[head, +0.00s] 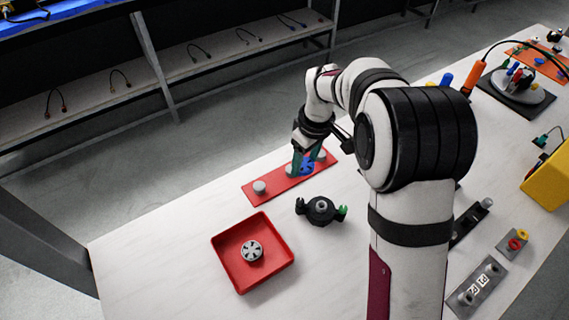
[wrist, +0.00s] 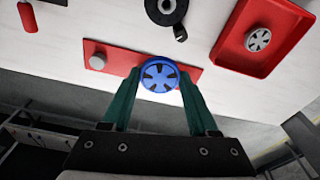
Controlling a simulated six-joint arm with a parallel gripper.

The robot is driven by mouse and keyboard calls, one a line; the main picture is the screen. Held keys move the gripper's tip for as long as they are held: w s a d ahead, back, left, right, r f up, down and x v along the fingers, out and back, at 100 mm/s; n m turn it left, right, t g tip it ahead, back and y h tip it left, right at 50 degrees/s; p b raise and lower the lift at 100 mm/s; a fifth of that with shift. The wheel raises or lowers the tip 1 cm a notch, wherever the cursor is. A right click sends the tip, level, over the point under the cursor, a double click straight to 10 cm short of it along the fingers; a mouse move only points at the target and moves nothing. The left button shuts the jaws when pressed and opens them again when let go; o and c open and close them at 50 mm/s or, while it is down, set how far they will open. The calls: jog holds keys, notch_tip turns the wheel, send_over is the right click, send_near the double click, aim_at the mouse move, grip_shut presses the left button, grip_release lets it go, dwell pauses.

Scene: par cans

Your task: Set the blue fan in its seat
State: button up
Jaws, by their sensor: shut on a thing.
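The blue fan (wrist: 160,74) is a round disc with dark slots around a hub. My gripper (wrist: 159,80) has its green fingers shut on the fan's sides. In the head view, the blue fan (head: 308,167) and gripper (head: 301,163) are at the red strip (head: 278,190). I cannot tell whether the fan touches the strip. A black round holder with a grey centre (head: 321,208) lies in front of the strip, apart from the fan; it shows partly at the top of the wrist view (wrist: 151,10). I cannot tell which part is the seat.
Grey round knobs stand on the strip, one at its left (head: 260,187) and one at its right (head: 320,155). A red tray (head: 223,263) at the front left holds a grey fan (head: 252,251). White table is clear around the tray. Several fixtures stand at the right.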

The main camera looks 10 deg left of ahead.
jog(key=w+d+m, duration=0.2)
jog(key=d+m, duration=0.1)
jog(key=d, duration=0.6)
jog(key=w+d+m, duration=0.3)
jog(key=d, duration=0.6)
jog(key=w+d+m+h, duration=0.1)
jog(key=w+d+m, duration=0.1)
jog(key=d, duration=0.7)
jog(key=shift+w+d+r+m+t, duration=0.2)
jog(key=shift+d+m+t, duration=0.1)
jog(key=shift+m, duration=0.2)
jog(key=shift+d+f, duration=0.15)
jog(key=shift+f, duration=2.65)
jog(key=shift+f, duration=0.2)
jog(key=o, duration=1)
